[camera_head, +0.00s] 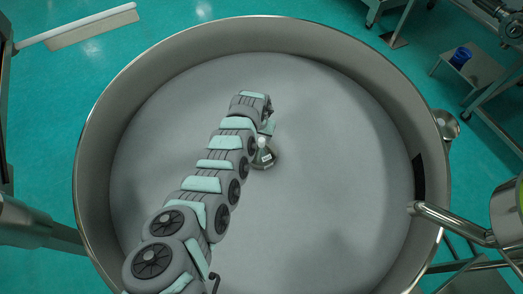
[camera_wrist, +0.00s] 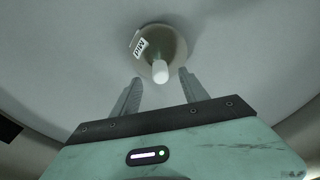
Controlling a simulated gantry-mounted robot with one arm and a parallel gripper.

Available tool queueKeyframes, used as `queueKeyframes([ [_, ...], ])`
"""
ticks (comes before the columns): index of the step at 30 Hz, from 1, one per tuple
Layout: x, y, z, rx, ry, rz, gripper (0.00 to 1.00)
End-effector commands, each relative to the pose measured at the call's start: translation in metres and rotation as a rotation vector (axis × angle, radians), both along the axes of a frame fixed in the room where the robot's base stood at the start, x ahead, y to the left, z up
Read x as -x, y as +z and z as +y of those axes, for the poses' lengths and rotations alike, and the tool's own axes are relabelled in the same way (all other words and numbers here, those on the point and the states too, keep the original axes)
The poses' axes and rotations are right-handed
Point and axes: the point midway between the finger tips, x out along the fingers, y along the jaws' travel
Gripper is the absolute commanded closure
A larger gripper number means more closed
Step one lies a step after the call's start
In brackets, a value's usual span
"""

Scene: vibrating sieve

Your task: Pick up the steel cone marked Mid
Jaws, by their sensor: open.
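The steel cone (camera_wrist: 168,41) carries a white label marked MID and has a white tip. In the wrist view it lies just beyond my gripper (camera_wrist: 156,80), roughly between the lines of its two fingers. The fingers are apart and nothing is held; I cannot tell whether they overlap the white tip. In the head view the cone (camera_head: 263,160) stands on the sieve floor near the middle, right beside my arm. There my gripper is mostly hidden behind my own wrist.
The round steel sieve (camera_head: 95,140) has a raised wall all around. Its floor is clear to the right of the cone. A pipe (camera_head: 450,222) meets the wall at the right, and a dark slot (camera_head: 419,178) shows in the wall there.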

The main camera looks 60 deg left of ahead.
Motion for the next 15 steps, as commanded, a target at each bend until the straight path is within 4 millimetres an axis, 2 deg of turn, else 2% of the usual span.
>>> queueKeyframes([
  [9, -0.004, -0.018, 0.004, -0.001, -0.002, 0.002, 0.48],
  [15, -0.009, -0.045, 0.008, 0.0, 0.001, 0.0, 0.48],
])
